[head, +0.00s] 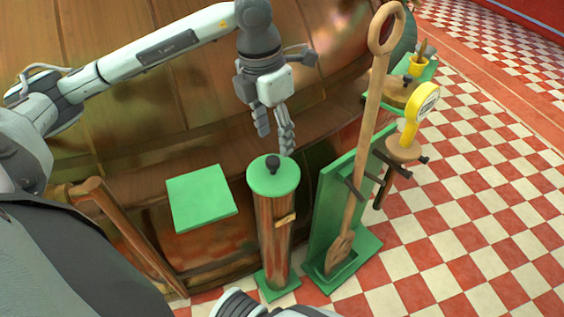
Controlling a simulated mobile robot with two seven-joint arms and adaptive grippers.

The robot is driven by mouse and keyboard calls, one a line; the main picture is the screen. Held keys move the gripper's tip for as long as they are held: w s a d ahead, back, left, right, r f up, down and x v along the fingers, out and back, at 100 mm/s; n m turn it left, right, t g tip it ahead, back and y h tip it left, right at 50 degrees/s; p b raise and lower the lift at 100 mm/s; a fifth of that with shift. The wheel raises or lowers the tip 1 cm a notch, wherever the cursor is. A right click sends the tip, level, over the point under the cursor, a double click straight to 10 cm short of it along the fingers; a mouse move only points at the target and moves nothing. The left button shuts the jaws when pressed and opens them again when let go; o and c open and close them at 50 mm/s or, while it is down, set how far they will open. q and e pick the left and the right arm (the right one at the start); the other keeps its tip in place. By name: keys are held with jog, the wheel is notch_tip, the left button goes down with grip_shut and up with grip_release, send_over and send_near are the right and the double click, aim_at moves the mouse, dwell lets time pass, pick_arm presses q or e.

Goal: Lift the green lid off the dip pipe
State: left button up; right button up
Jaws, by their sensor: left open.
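The dip pipe (275,235) is an upright brown tube on a green foot, in the middle of the head view. Its round green lid (262,183) sits on top, with a dark knob (272,163) in the centre. My left gripper (275,145) is open and empty. It points down just above and behind the lid, with its fingers close to the knob but apart from it in the picture. Part of my right arm shows at the bottom edge; its gripper is not seen.
A square green plate (200,197) lies left of the pipe. A green stand (325,215) with a long wooden paddle (367,110) rises close on the right. A yellow gauge (420,103) stands beyond it. A large copper kettle (150,110) curves behind. Checkered floor on the right is open.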

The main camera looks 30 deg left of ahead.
aim_at(273, 160)
pick_arm(q)
jog(key=f, duration=0.6)
jog(key=shift+s+f, duration=0.35)
jog(key=shift+s, duration=0.05)
grip_shut()
